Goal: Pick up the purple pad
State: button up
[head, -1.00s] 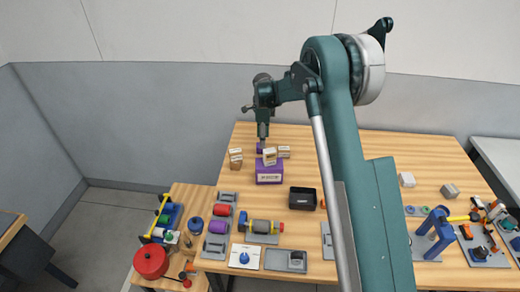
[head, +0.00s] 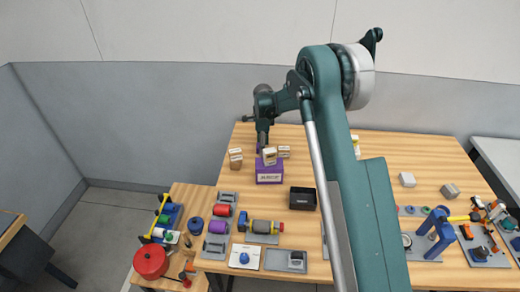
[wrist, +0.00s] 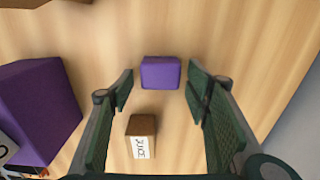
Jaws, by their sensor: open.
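The purple pad (wrist: 160,73) is a small purple block lying on the wooden table, in the upper middle of the wrist view. In the head view a bit of it (head: 259,149) shows behind the purple box, partly hidden by my gripper (head: 262,142). My gripper (wrist: 160,88) is open and empty, pointing down, with a finger to each side of the pad in the wrist view. The pad appears a little beyond the fingertips, with gaps on both sides. Whether the fingers are down at its height I cannot tell.
A small brown labelled box (wrist: 142,136) stands close to the pad, between the fingers in the wrist view. A large purple box (wrist: 38,108) is at the left; it also shows in the head view (head: 269,175). Small boxes (head: 236,158) stand nearby. Right of the pad is bare table.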

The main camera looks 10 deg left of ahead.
jog(key=c, duration=0.9)
jog(key=shift+r, duration=5.05)
